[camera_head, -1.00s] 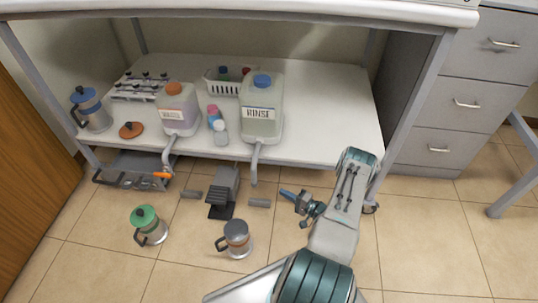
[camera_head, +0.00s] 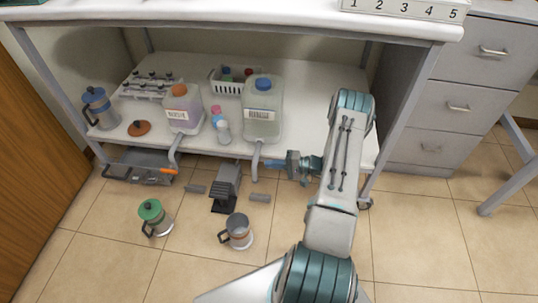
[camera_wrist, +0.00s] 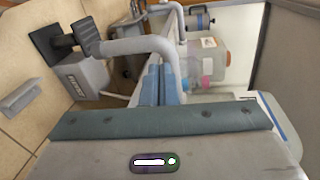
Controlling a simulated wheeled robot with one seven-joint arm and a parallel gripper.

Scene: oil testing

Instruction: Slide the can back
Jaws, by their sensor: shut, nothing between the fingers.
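The RINSE can (camera_head: 262,122), pale and translucent with a blue cap, stands upright on the white shelf near its front edge. Its grey spout (camera_head: 256,160) bends down past the edge. A similar can with an orange cap (camera_head: 183,115) stands to its left, also with a spout over the edge. My gripper (camera_head: 270,163) is shut and empty, with blue fingertips close to the RINSE can's spout, at the shelf's front edge. In the wrist view the fingertips (camera_wrist: 160,85) lie right beside a grey spout (camera_wrist: 140,46); contact cannot be told.
Small bottles (camera_head: 220,128) stand between the cans, and a white basket (camera_head: 227,82) is behind. A grey pedal device (camera_head: 227,187) stands on the floor below. A green-lidded pot (camera_head: 152,217) and a metal mug (camera_head: 238,232) stand in front. The shelf behind the RINSE can looks clear.

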